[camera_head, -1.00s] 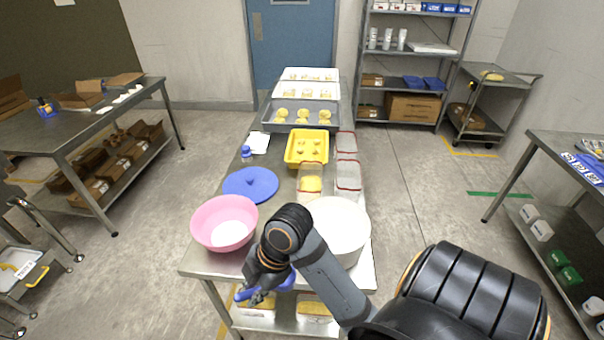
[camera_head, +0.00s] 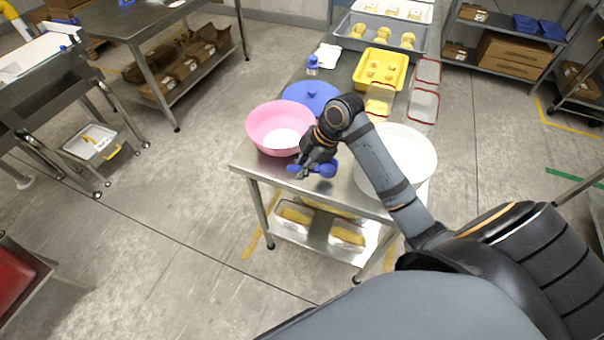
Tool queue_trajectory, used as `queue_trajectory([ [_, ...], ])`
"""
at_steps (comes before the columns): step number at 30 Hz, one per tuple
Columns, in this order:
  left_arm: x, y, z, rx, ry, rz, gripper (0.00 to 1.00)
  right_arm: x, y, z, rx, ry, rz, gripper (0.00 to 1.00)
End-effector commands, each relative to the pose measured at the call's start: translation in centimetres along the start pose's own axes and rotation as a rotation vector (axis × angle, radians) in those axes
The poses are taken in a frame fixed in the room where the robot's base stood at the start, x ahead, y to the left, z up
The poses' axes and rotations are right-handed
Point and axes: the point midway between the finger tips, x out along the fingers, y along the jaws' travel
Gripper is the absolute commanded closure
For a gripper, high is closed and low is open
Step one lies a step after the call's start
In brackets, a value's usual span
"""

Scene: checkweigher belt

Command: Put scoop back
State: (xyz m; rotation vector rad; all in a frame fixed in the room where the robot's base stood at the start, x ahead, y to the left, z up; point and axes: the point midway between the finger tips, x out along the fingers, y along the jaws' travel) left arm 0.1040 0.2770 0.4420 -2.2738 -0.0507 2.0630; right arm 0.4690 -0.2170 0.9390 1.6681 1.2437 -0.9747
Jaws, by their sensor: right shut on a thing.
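My right gripper (camera_head: 302,166) is shut on a blue scoop (camera_head: 327,170). It holds the scoop near the front edge of the steel table (camera_head: 348,196), just right of and in front of the pink bowl (camera_head: 252,128). The gripper partly hides the scoop, and I cannot tell its exact height above the table. The pink bowl holds something white. A large round white tub (camera_head: 412,157) stands to the right, partly behind my right arm. My left gripper is not in view.
A blue lid (camera_head: 308,96), a yellow tray (camera_head: 380,70) and clear red-rimmed containers (camera_head: 423,106) stand farther back. Containers with yellow contents (camera_head: 347,236) sit on the table's lower shelf. Another steel table (camera_head: 140,17) is at the upper left. The floor between is clear.

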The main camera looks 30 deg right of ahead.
Motion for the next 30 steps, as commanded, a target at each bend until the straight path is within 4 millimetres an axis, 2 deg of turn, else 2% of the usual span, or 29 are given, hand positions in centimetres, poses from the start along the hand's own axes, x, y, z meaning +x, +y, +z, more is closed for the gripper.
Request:
queue_trajectory([
  [5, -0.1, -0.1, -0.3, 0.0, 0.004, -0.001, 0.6, 0.6, 0.3, 0.4, 0.002, 0.0, -0.001, 1.0],
  [12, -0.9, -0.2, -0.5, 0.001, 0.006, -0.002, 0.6, 3.5, -0.1, 1.6, 0.0, 0.0, -0.002, 1.0],
  [22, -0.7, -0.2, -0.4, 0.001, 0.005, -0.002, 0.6, 3.9, -0.1, 1.8, -0.001, -0.001, 0.0, 1.0],
  [23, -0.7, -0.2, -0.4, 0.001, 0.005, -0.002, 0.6, 3.8, -0.1, 1.8, -0.001, -0.001, 0.0, 0.82],
  [24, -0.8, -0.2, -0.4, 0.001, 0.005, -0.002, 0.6, 3.8, -0.1, 1.7, -0.001, -0.001, 0.0, 0.76],
  [27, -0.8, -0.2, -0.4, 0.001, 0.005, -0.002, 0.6, 3.8, -0.1, 1.7, -0.001, -0.001, 0.0, 0.63],
  [30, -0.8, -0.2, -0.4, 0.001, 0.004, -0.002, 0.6, 3.8, -0.1, 1.7, -0.001, -0.001, 0.0, 0.62],
])
